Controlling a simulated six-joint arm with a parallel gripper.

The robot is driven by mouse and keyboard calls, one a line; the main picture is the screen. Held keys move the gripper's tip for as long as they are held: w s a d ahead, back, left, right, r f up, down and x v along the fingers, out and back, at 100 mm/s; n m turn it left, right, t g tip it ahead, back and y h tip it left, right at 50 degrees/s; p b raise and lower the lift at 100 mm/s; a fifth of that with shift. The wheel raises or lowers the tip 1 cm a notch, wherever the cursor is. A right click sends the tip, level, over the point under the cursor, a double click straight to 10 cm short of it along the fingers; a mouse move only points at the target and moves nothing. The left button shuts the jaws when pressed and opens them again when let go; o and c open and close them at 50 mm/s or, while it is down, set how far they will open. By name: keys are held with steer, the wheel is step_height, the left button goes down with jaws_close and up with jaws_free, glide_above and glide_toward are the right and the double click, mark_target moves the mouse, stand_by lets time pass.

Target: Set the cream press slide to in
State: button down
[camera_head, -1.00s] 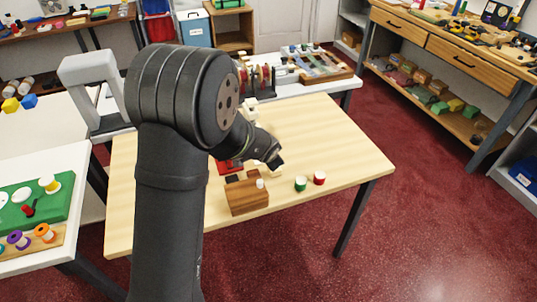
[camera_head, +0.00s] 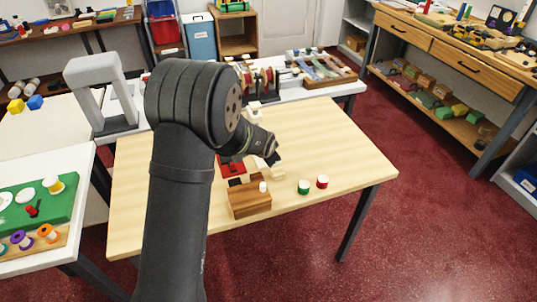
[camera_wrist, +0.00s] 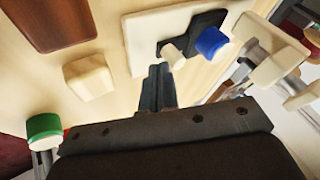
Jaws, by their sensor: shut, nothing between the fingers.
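My gripper (camera_head: 275,160) is shut and empty over the pale wooden table. In the wrist view its fingertips (camera_wrist: 158,74) point at the near side of a pale plate (camera_wrist: 138,45) with a black panel (camera_wrist: 196,33). A short cream knob (camera_wrist: 173,57) and a blue knob (camera_wrist: 211,42) stand at this panel, just ahead and to the right of the fingertips. I cannot tell whether they touch the cream knob. A cream stand-like piece (camera_wrist: 270,48) is at the right; it shows behind my wrist in the head view (camera_head: 254,111). I cannot tell which cream part is the press slide, nor its setting.
A brown wooden block (camera_head: 249,202) and a cream block (camera_wrist: 90,77) lie near the gripper. A red item (camera_head: 232,168) is partly hidden. The table's right part is clear.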

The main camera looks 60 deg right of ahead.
steer(key=w+d, duration=0.3)
steer(key=shift+w+d, duration=0.35)
steer(key=shift+w+d+r, duration=0.1)
steer(key=shift+w+d, duration=0.2)
steer(key=s+a, duration=0.1)
steer(key=s, duration=0.1)
steer(key=s+a, duration=0.1)
steer(key=shift+s+a+r, duration=0.15)
steer(key=shift+s+a, duration=0.2)
steer(key=shift+a, duration=0.05)
steer(key=v, duration=0.9)
steer(key=shift+a+r, duration=0.15)
